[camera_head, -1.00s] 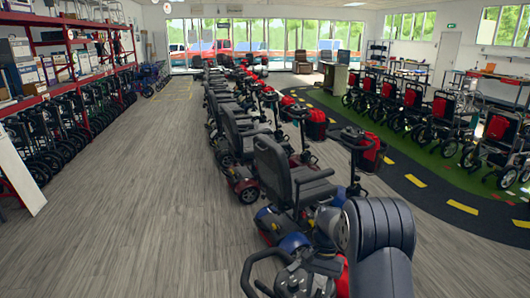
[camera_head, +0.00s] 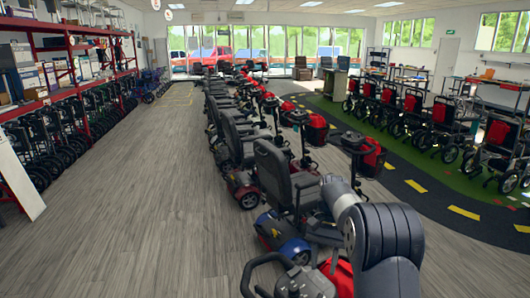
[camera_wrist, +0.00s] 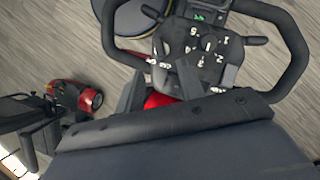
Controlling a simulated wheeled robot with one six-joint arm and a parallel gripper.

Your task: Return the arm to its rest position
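My arm (camera_head: 390,240) is at the lower right of the head view, bent over the nearest scooter. My gripper (camera_wrist: 160,85) shows in the wrist view as two dark fingers standing apart, with nothing held between them. Below them a broad dark body fills the bottom of that view. Past the fingers is a scooter's control console (camera_wrist: 205,45) with white markings and looped black handlebars. A red part of the scooter shows between the fingers. In the head view the gripper itself is hidden or cannot be made out.
A row of scooters (camera_head: 245,150) runs away ahead, with the nearest handlebar (camera_head: 265,265) close to my arm. Grey floor (camera_head: 140,220) is open on the left. Red shelving (camera_head: 75,60) lines the left wall. Wheelchairs (camera_head: 440,125) stand on the right beyond a dark track.

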